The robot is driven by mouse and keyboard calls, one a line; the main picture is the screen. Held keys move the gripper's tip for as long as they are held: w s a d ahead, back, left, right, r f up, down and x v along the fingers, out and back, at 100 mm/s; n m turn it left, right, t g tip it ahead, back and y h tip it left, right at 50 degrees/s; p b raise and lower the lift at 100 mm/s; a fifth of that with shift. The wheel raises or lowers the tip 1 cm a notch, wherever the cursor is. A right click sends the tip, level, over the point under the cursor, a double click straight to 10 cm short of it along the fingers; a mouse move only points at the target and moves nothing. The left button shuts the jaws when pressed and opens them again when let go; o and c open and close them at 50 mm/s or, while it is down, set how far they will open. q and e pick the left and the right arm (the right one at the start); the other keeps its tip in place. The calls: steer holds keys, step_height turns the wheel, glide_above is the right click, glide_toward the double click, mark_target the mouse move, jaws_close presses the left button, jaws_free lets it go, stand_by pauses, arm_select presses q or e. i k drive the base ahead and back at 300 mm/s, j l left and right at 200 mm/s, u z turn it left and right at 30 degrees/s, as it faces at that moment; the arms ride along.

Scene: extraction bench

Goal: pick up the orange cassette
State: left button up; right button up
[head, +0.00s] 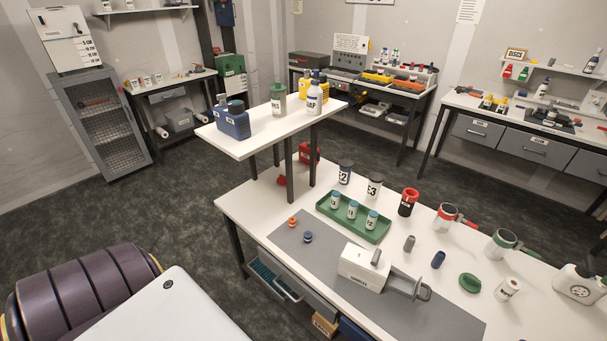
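A small round orange piece (292,222), which looks like the orange cassette, sits on the grey mat (440,316) near its back left corner. A similar blue piece (307,237) sits just in front and to the right of it, apart from it. Nothing covers the orange piece. Neither of my grippers is in the head view, so nothing is seen near or touching it.
A green tray (322,209) with several vials stands behind the pieces. A white samples box (362,265) is to the right. A raised white shelf (262,137) with bottles stands at the bench's back left. The mat around the orange piece is mostly clear.

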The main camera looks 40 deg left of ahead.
mark_target(292, 221)
steer(key=u, duration=1.35)
steer(key=j+z, duration=0.25)
steer(key=j, duration=0.15)
steer(key=j+z, duration=0.25)
steer(key=j, duration=0.2)
